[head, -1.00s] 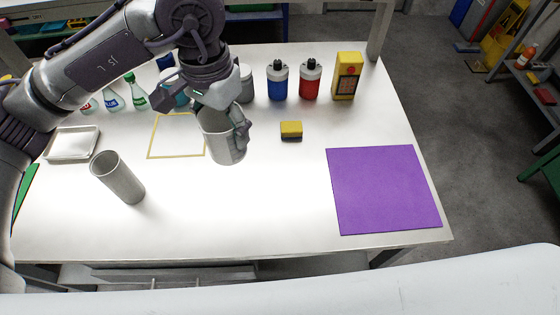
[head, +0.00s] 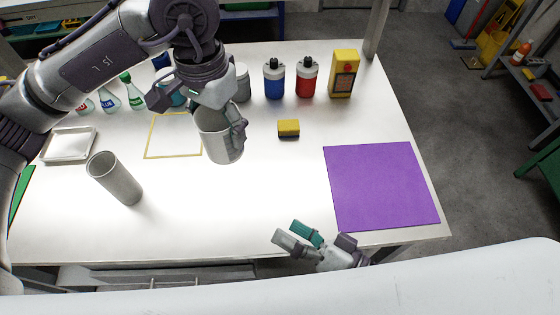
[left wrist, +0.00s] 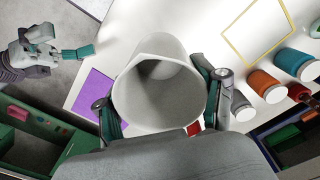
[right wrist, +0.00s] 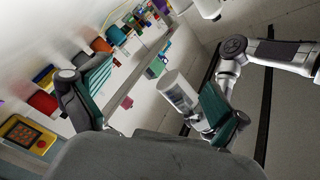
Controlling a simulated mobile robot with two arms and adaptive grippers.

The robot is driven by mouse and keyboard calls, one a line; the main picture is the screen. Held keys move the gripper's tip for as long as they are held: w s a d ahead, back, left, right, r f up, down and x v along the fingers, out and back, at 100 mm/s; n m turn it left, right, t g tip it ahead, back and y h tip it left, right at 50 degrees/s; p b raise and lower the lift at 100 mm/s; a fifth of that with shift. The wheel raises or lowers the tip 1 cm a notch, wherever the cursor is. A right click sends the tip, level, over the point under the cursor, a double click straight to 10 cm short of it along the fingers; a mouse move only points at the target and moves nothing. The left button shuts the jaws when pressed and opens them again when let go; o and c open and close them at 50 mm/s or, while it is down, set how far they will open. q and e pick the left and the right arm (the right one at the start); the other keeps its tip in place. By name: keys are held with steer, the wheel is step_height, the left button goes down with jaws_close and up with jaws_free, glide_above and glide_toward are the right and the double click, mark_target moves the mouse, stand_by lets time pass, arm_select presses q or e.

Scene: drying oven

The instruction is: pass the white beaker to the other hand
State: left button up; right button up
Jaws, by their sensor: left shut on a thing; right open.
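The white beaker (head: 219,138) is held above the table's middle by my left gripper (head: 222,118), which is shut on it. In the left wrist view the beaker (left wrist: 160,95) stands between the two fingers, its open rim facing the camera. My right gripper (head: 300,238) is open and empty at the table's front edge, to the right of and nearer than the beaker. In the right wrist view the beaker (right wrist: 177,90) shows beyond the open fingers, apart from them. The right gripper also shows at the left of the left wrist view (left wrist: 78,54).
A grey cylinder (head: 114,178) stands front left, near a white tray (head: 68,145). A yellow sponge (head: 288,128) and a purple mat (head: 381,185) lie to the right. Bottles, including blue (head: 274,80) and red (head: 306,78), and a yellow device (head: 343,74) line the back. The front middle is clear.

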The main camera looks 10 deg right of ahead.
mark_target(218, 140)
steer(key=w+a+r+n+g+y, duration=0.1)
steer(key=w+r+n, duration=0.6)
steer(key=r+n, duration=0.5)
steer(key=x, duration=1.2)
steer(key=shift+f, duration=0.2)
steer(key=shift+s, duration=0.1)
steer(key=c, duration=1.2)
arm_select(q)
steer(key=o, duration=1.1)
